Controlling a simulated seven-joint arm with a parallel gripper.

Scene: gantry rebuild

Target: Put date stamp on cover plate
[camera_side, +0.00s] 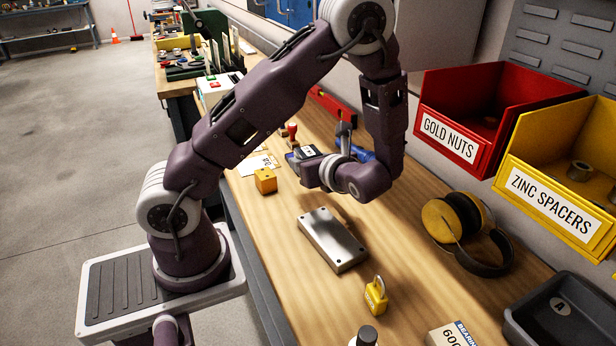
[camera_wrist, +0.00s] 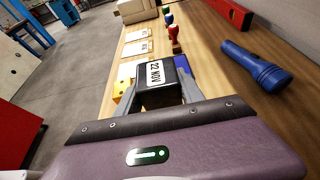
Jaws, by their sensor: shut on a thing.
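The date stamp (camera_wrist: 160,88) is a dark block with a white "22 NOV" label, seen between my fingers in the wrist view. It also shows in the side view (camera_side: 306,151). My gripper (camera_side: 304,160) is shut on it, with a finger on each side; the finger ends are partly hidden. The cover plate (camera_side: 333,240) is a flat silver metal plate with small holes along its edges, lying on the bench. It is nearer the side camera than my gripper and apart from it. The plate is not visible in the wrist view.
A yellow block (camera_side: 265,181), paper cards (camera_wrist: 138,48), a red-handled stamp (camera_wrist: 173,34) and a blue flashlight (camera_wrist: 252,66) lie around my gripper. A yellow padlock (camera_side: 376,295) and yellow earmuffs (camera_side: 457,220) flank the plate. Red (camera_side: 462,141) and yellow bins (camera_side: 548,206) stand at right.

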